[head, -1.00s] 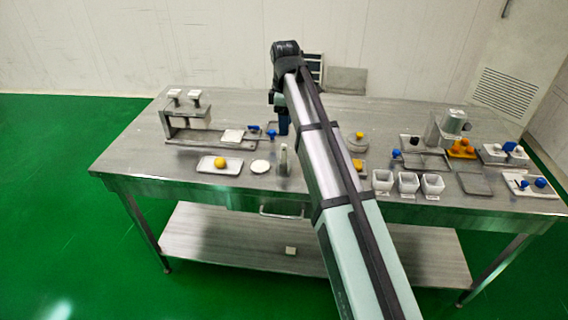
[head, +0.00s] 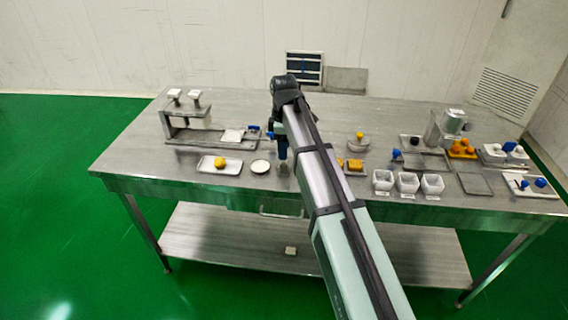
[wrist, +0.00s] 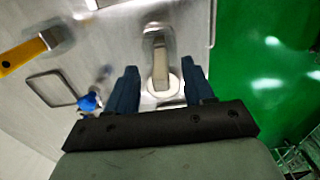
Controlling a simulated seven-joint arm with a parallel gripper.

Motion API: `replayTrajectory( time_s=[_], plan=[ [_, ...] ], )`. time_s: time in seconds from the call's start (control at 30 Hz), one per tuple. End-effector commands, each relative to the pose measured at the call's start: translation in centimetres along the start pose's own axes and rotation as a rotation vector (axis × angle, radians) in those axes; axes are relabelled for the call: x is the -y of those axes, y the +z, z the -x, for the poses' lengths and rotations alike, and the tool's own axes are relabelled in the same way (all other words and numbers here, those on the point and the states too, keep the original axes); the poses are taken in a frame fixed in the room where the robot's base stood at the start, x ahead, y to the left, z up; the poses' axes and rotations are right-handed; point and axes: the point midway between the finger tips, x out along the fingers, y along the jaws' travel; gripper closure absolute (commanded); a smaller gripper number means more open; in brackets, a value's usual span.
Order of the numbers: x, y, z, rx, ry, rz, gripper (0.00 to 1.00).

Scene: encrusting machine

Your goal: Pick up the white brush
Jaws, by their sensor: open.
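A pale, narrow upright object (head: 283,169) stands near the table's front edge, just below my gripper (head: 281,152) in the head view. I take it to be the white brush, though its bristles are not clear. In the wrist view, this object (wrist: 160,60) shows grey with a white rounded part, between and beyond the fingertips. My gripper (wrist: 161,74) is open, one blue finger on each side of it in the picture. I cannot tell whether the fingers touch it.
A white dish (head: 260,166) and a tray (head: 233,166) with a yellow ball lie to the left. A blue-handled item (head: 254,129) lies behind them. White cups (head: 408,183) stand to the right of my arm. The table's front edge (wrist: 213,30) is close.

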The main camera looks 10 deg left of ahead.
Motion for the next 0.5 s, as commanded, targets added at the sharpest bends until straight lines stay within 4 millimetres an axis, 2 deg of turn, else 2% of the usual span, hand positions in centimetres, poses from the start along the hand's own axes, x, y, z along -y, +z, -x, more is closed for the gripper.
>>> replayTrajectory(
  time_s=[0.3,0.5],
  plan=[
    [0.1,0.1,-3.8,-0.001,0.001,-0.001,0.48],
    [0.1,0.1,-4.2,-0.001,0.002,-0.001,0.48]
  ],
)
